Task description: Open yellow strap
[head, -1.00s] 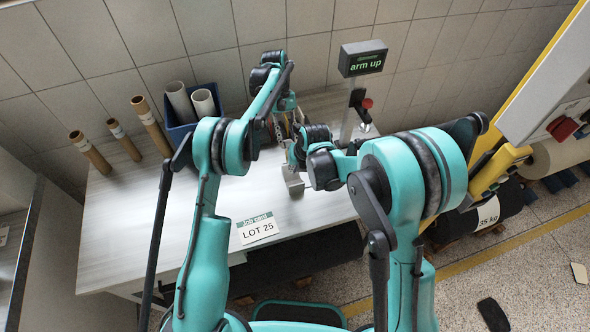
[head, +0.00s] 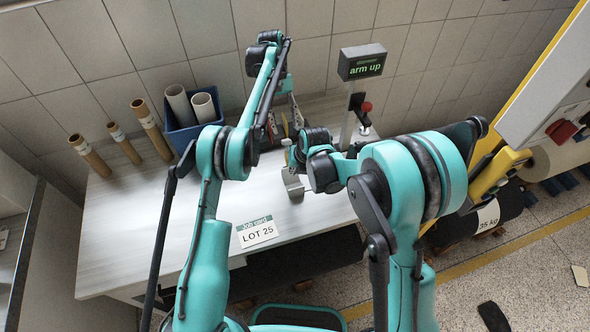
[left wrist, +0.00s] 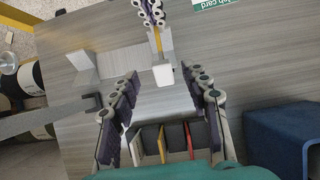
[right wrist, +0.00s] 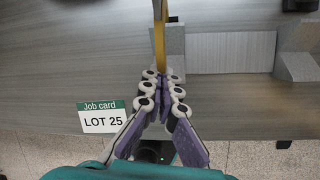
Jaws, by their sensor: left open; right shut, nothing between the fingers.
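A narrow yellow strap (right wrist: 159,40) runs up from the tips of my right gripper (right wrist: 164,76) in the right wrist view. It also shows beside those fingers in the left wrist view (left wrist: 158,42). My right gripper is shut with nothing between its fingers, low over the table by a grey bracket (right wrist: 176,45). I cannot tell whether its tips touch the strap. My left gripper (left wrist: 159,101) is open and empty.
A blue bin (head: 182,136) with paper rolls stands at the back left, beside several brown tubes (head: 152,127). A display reading "arm up" (head: 363,67) and a red knob (head: 366,107) stand behind my right gripper. A job card (head: 257,232) lies at the front; the table's left side is clear.

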